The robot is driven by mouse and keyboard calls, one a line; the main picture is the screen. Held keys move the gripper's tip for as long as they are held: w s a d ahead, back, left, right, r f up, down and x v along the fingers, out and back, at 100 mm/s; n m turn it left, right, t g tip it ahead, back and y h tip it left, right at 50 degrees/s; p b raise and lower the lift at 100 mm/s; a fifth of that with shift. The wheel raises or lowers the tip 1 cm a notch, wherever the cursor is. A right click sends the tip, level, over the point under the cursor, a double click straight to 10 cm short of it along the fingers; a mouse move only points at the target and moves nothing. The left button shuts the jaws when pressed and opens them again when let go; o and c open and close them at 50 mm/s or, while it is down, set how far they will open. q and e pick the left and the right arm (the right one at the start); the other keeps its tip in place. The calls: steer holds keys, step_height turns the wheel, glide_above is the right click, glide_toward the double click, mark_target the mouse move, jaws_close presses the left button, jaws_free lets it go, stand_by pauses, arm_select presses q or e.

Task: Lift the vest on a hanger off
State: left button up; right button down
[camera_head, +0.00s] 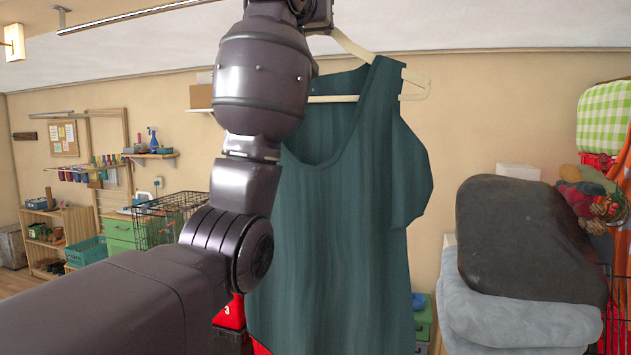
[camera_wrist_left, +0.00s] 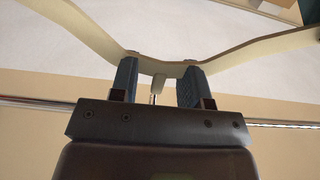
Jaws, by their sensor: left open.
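The dark green vest (camera_head: 345,215) hangs upright from a cream hanger (camera_head: 352,46) in the middle of the head view. In the left wrist view the hanger (camera_wrist_left: 238,56) spans the picture, with a short neck stub at its middle. My left gripper (camera_wrist_left: 157,72) is open, with one blue finger on each side of that stub. The fingertips are close to the hanger's shoulders; I cannot tell whether they touch. The hook is mostly hidden behind the gripper body. In the head view my left arm covers the vest's left edge, and the fingers are not clear. My right gripper is not in view.
A thin rail (camera_wrist_left: 288,124) runs behind the gripper in the wrist view. At right, a dark cushion (camera_head: 525,240) lies on folded grey-blue fabric (camera_head: 515,318). A black wire crate (camera_head: 168,215) and shelves stand at left. Wall space beside the vest is clear.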

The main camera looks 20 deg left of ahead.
arm_select(q)
steer(key=shift+w, duration=0.35)
jaws_close()
stand_by(1.2)
